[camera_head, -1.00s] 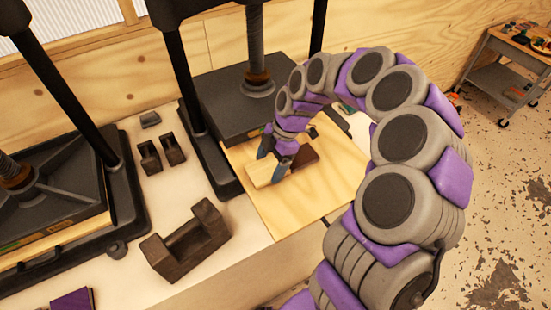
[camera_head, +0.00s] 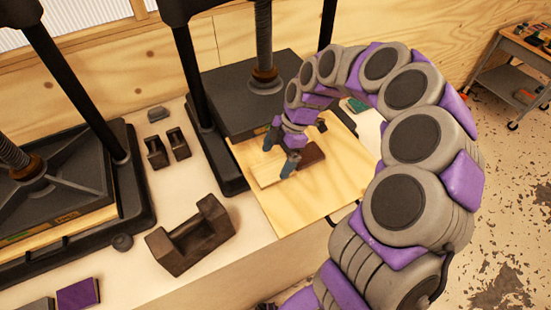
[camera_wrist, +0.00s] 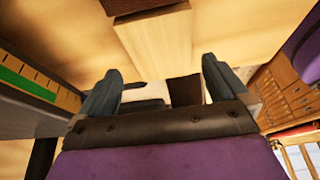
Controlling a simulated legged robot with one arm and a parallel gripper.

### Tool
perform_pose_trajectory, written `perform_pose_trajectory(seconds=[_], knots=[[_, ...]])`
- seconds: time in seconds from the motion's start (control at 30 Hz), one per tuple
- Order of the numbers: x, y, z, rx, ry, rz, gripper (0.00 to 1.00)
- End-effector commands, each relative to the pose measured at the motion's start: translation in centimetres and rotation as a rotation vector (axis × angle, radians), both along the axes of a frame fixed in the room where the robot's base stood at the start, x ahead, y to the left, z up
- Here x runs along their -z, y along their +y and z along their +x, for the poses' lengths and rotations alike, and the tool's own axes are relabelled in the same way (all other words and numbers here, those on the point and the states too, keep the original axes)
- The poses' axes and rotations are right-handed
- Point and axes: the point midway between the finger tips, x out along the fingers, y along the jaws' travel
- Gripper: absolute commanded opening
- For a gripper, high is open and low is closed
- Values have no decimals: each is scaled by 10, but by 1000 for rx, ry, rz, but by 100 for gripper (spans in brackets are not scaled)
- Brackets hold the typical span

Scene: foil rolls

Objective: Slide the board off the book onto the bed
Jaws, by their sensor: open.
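A small pale board (camera_head: 265,174) lies beside and partly against a dark brown book (camera_head: 310,155); I cannot tell how much they overlap. Both are on a wide light plywood bed (camera_head: 290,208) that sticks out from under the press. My gripper (camera_head: 278,163) is open, tilted down over the inner end of the pale board, with a finger at either side. In the wrist view the board (camera_wrist: 158,45) runs between the two open fingers of my gripper (camera_wrist: 160,68), with a dark brown edge, likely the book (camera_wrist: 135,6), beyond it. Contact cannot be told.
The press's dark platen (camera_head: 250,95) and posts stand just behind my gripper. A heavy dark weight (camera_head: 190,236), two small dark blocks and a second press (camera_head: 60,195) are to the left. A purple book (camera_head: 78,293) lies at the lower left. The plywood's front part is clear.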

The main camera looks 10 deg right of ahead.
Motion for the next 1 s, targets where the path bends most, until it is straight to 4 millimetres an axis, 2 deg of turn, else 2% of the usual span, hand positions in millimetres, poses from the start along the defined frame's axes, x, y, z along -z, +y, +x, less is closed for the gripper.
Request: perform_pose_trajectory(seconds=[0.3,0.6,0.8,1.0], knots=[[-66,-24,12,4,-4,1,100],[-121,-46,20,1,-1,0,100],[-140,-54,23,1,3,0,100],[-145,-56,23,0,4,1,100]])
